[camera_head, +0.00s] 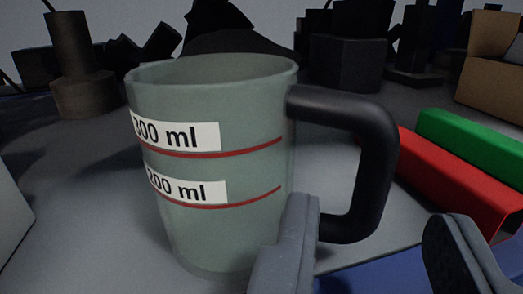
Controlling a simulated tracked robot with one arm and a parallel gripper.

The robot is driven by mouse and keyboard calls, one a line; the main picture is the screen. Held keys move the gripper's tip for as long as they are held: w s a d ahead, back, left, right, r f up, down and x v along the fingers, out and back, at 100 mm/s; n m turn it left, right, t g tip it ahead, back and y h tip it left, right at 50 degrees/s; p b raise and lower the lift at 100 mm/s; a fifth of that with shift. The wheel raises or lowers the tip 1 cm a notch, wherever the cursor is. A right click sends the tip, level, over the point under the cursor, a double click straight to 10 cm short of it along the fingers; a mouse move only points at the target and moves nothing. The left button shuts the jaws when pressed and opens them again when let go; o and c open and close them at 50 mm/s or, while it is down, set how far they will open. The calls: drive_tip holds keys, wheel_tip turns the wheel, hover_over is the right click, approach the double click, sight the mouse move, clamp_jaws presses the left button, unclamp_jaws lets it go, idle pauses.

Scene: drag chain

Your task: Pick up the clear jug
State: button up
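The clear jug (225,235) stands upright on the grey surface, left of centre and close to the camera. It is a greenish see-through cup with white labels, "300 ml" and "200 ml", above red lines. Its black handle (376,150) points to the right. My gripper (375,240) is open, with one grey finger in front of the jug's lower right wall and the other to the right of the handle. The lower handle lies between the fingers in the picture. Whether either finger touches the jug I cannot tell.
A red bar (455,190) and a green bar (475,142) lie to the right behind the handle. A cardboard box (490,65) stands at the back right. A dark brown cylindrical object (75,65) and several dark shapes stand behind.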

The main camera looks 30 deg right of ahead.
sight(367, 203)
drive_tip(key=shift+f+p+x, duration=0.1)
drive_tip(key=shift+p+x, duration=0.2)
drive_tip(key=shift+x, duration=1)
drive_tip(key=shift+f+p+x, duration=0.15)
drive_tip(key=shift+p+x, duration=0.15)
drive_tip(key=shift+x, duration=1)
drive_tip(key=shift+c, duration=0.3)
clamp_jaws()
